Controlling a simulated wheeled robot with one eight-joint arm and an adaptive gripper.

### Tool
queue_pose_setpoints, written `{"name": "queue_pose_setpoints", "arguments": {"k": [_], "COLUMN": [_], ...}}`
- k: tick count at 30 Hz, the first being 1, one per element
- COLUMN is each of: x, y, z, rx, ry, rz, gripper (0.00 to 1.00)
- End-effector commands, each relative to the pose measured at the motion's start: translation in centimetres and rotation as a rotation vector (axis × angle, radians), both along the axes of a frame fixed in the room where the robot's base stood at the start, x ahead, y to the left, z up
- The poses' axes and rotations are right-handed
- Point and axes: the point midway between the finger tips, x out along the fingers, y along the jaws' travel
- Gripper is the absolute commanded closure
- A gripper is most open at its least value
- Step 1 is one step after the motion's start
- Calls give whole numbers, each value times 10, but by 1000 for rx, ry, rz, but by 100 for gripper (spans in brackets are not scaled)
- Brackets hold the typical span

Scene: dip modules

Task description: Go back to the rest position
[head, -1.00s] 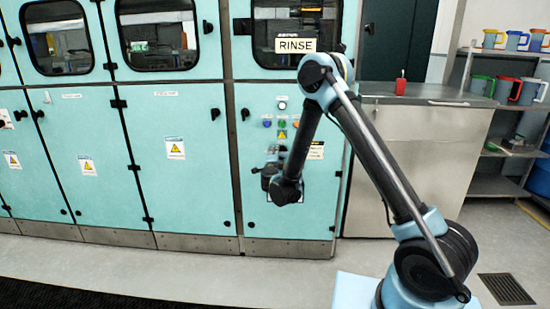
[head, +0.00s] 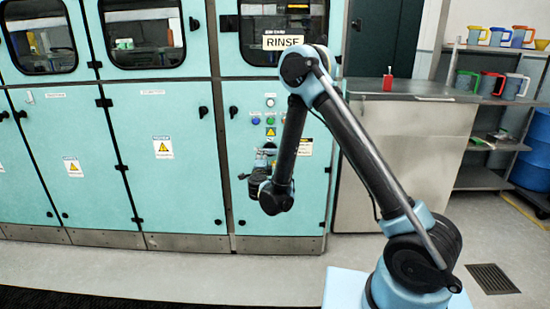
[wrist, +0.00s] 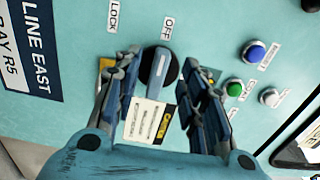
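My gripper (wrist: 163,66) is in front of a teal panel in the wrist view, with its two fingers apart. A dark rotary switch with a blue-grey handle (wrist: 158,70) sits between the fingertips. The handle points toward the OFF label (wrist: 167,28), with the LOCK label (wrist: 114,15) to its left. I cannot tell whether either finger touches the switch. In the head view my arm (head: 365,150) is bent, its forearm hanging down in front of the RINSE cabinet (head: 237,205). The gripper is small and partly hidden there, close to the cabinet front.
A blue button (wrist: 253,52), a green button (wrist: 234,88) and a white button (wrist: 269,97) are right of the fingers. The grey floor (head: 180,268) before the cabinets is clear.

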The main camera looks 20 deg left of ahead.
Motion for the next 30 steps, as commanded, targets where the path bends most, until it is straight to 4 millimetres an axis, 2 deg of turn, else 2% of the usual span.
{"name": "queue_pose_setpoints", "arguments": {"k": [4, 7, 18, 24, 30], "x": [2, 8, 33, 35, 29], "y": [-1, -5, -39, -63, -93], "z": [5, 22, 129, 171, 200], "rx": [-4, -18, -171, -284, -411], "ry": [-6, -28, -167, -218, -245], "rz": [5, 21, 168, 252, 335], "gripper": [62, 62, 62, 62, 62]}}
